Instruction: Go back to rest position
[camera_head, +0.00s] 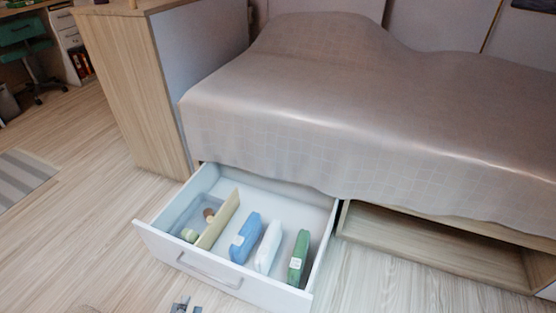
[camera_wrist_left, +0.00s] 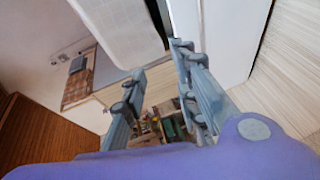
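My left gripper (camera_head: 187,306) shows only at the bottom edge of the head view, in front of the open drawer (camera_head: 205,270). In the left wrist view my left gripper (camera_wrist_left: 160,62) has its two fingers apart, with nothing held between them. Its purple body fills the bottom of that view. My right gripper is not in view.
The white drawer is pulled out from under the bed (camera_head: 340,110). It holds a blue pack (camera_head: 246,238), a white pack (camera_head: 268,247), a green pack (camera_head: 299,256) and a divider (camera_head: 218,220) with small items left of it. Wooden floor (camera_head: 70,220) is clear at left.

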